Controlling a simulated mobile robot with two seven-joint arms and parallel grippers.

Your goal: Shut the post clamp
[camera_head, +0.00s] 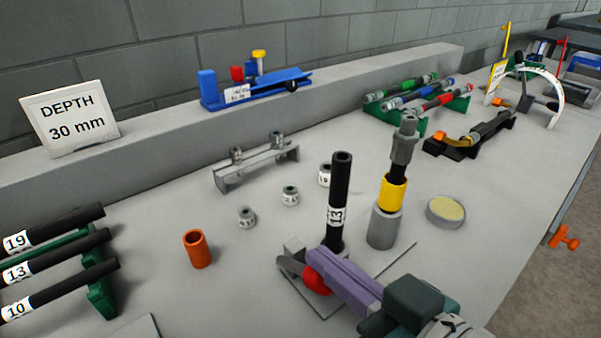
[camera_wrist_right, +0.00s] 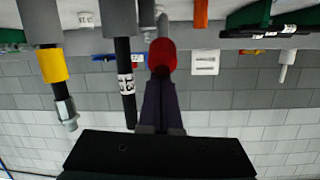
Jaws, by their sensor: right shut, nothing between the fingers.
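The post clamp (camera_head: 293,246) is a grey block on a flat plate near the front of the bench. A black hose (camera_head: 338,200) marked 13 stands upright at it and also shows in the right wrist view (camera_wrist_right: 124,70). The clamp's red lever knob (camera_head: 317,283) is right at the tips of my right gripper (camera_head: 318,258); the wrist view shows the knob (camera_wrist_right: 162,53) just past the fingertips. Whether they touch, I cannot tell. My purple right fingers are together and empty, and they hide part of the clamp and lever. My left gripper is out of view.
A grey holder (camera_head: 383,228) with a yellow-banded tool stands close right of the hose. An orange sleeve (camera_head: 197,249), small numbered fittings (camera_head: 290,196) and a hose rack (camera_head: 100,290) are to the left. A round tin (camera_head: 446,211) lies right.

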